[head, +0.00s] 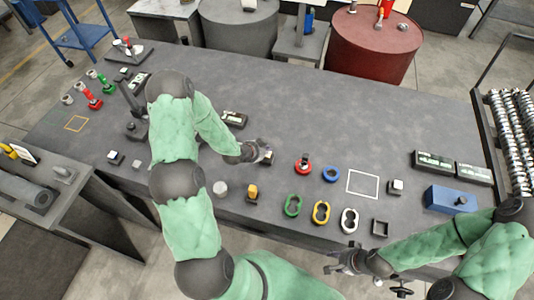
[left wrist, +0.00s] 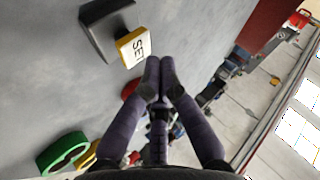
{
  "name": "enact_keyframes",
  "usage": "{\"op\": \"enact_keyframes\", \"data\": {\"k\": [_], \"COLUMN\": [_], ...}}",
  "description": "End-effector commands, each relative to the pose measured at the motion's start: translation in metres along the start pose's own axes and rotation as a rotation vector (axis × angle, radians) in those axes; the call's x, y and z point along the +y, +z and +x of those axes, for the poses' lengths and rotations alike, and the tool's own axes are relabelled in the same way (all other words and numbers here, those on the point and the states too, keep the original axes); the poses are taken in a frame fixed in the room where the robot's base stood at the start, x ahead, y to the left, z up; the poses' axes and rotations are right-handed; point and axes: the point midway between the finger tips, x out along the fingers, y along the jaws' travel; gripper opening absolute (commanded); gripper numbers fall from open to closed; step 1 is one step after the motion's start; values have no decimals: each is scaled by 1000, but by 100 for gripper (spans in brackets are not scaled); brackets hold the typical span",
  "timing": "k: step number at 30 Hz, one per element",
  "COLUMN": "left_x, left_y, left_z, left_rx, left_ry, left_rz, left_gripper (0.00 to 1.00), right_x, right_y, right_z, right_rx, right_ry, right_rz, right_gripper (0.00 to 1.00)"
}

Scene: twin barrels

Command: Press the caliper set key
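The set key is a white cap lettered "SET" (left wrist: 136,47) with a yellow edge and a dark body behind it in the left wrist view. In the head view the key (head: 268,158) is small and partly covered by my left gripper (head: 260,153). In the left wrist view my left gripper (left wrist: 160,72) has its fingertips together, empty, just beside the key's lettered face. I cannot tell whether they touch it. My right gripper (head: 332,262) is off the table's front edge, its fingers apart and empty.
A red round part (head: 303,165), a blue ring (head: 331,174) and green (head: 292,205), yellow (head: 321,212) and white (head: 349,221) oval links lie to the right. A yellow-topped block (head: 252,192) stands in front. A display box (head: 234,119) lies behind. The table's back middle is clear.

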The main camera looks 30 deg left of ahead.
Motion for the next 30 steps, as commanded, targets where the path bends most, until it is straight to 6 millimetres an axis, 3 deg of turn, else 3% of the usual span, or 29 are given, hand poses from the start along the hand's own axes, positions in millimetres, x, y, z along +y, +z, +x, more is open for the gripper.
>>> {"op": "enact_keyframes", "data": {"k": [9, 30], "left_x": [5, 5], "left_y": [4, 5], "left_z": [6, 7], "left_rx": [0, 0], "left_ry": [1, 0], "left_rz": [0, 0], "left_gripper": [0, 0], "right_x": [4, 5], "right_y": [0, 0], "right_z": [11, 14], "right_rx": [0, 0], "right_ry": [0, 0], "right_rz": [0, 0], "right_gripper": [40, 40]}}
